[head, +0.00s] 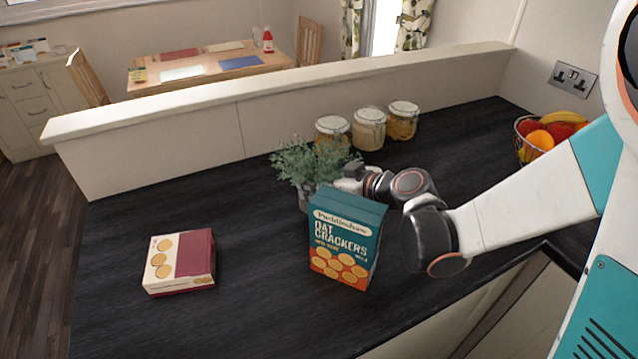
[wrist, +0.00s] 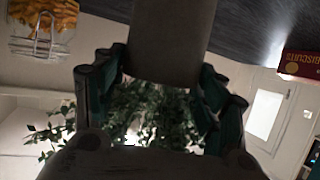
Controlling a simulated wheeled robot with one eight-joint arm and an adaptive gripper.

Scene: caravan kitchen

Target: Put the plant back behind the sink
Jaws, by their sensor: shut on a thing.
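The plant (head: 313,163) has bushy grey-green leaves and a grey pot (head: 304,198). It is at the worktop's middle, in front of the glass jars and partly behind the cracker box. My gripper (head: 343,184) reaches it from the right, with its fingers largely hidden by the leaves and the box. In the wrist view, which is upside down, my gripper (wrist: 162,88) is shut on the plant, its fingers on both sides of the grey pot (wrist: 170,42), with the leaves (wrist: 150,115) below. I cannot tell whether the pot touches the worktop. No sink is in view.
A teal oat crackers box (head: 343,240) stands close in front of my gripper. A biscuit box (head: 180,262) lies at the left. Three jars (head: 368,130) stand by the low wall (head: 190,125). A fruit basket (head: 530,150) is at the right. The left worktop has free room.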

